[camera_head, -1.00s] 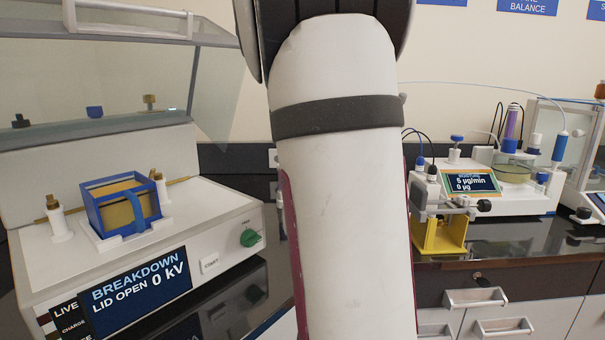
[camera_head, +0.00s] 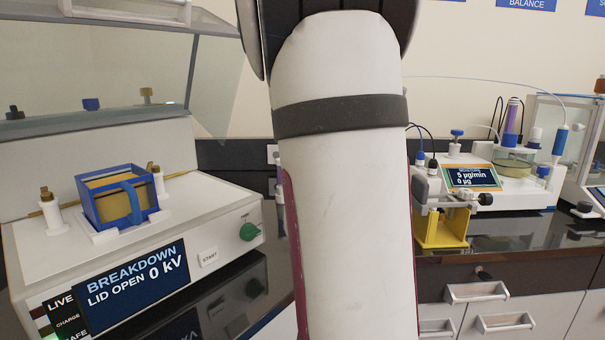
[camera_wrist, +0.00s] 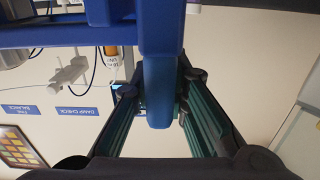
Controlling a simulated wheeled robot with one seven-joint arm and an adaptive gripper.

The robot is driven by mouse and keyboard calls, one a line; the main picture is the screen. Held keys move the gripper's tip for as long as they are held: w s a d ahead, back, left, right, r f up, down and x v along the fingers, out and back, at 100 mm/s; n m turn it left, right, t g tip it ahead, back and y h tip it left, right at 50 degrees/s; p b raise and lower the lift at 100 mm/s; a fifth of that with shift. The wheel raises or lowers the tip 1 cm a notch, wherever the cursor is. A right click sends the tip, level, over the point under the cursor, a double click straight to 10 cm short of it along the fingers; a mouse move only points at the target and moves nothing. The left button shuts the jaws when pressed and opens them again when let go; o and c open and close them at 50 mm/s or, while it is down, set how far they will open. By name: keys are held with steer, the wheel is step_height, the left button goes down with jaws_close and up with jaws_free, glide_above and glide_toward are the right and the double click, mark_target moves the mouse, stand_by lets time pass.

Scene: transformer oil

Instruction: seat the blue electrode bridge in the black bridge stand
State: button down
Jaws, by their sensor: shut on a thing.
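In the wrist view, my gripper (camera_wrist: 158,88) is shut on a blue upright grip of the blue electrode bridge (camera_wrist: 161,62), with a finger on each side. Wider blue bars of the held piece cross the top of that view. In the head view my large white arm fills the middle and hides my gripper and the held piece. I cannot make out the black bridge stand in either view.
A blue-framed cup (camera_head: 136,205) of amber liquid sits between brass-tipped posts on the breakdown tester (camera_head: 225,205), whose lid (camera_head: 120,60) is raised. A yellow stand (camera_head: 440,230) and a titrator (camera_head: 520,200) are right of my arm. Some dark counter is clear there.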

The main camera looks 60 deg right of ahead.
steer(key=shift+f+b, duration=1.6)
steer(key=shift+b, duration=0.15)
steer(key=c, duration=1.5)
jaws_free()
steer(key=shift+f, duration=0.15)
step_height(320, 180, up, 10)
steer(key=shift+r, duration=0.15)
steer(key=shift+a, duration=0.1)
